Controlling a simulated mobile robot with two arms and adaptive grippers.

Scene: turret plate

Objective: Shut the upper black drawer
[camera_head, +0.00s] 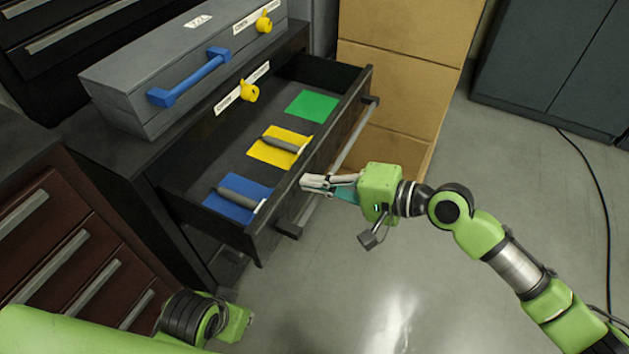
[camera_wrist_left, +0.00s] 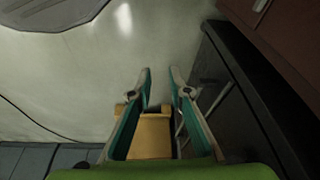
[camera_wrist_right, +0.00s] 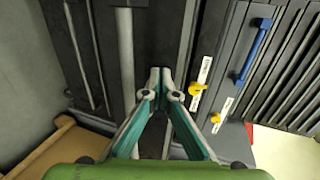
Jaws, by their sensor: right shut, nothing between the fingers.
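The upper black drawer (camera_head: 263,236) is pulled well out of its black cabinet. Inside are a blue mat (camera_head: 222,205), a yellow mat (camera_head: 262,154) and a green mat (camera_head: 314,105); grey cylindrical objects lie on the blue and yellow ones. A long grey bar handle (camera_head: 352,140) runs along the drawer's front. My right gripper (camera_head: 306,182) is shut and empty, its tips at the drawer's front panel; I cannot tell whether they touch. It also shows in the right wrist view (camera_wrist_right: 160,72). My left gripper (camera_wrist_left: 159,70) is open and empty, low at the bottom left, away from the drawer.
A grey toolbox (camera_head: 130,95) with a blue handle (camera_head: 190,78) and yellow latches sits on the cabinet. Brown drawers (camera_head: 60,240) stand at left. Cardboard boxes (camera_head: 400,50) stand behind the drawer. A black cable (camera_head: 600,190) lies at right. Floor in front is clear.

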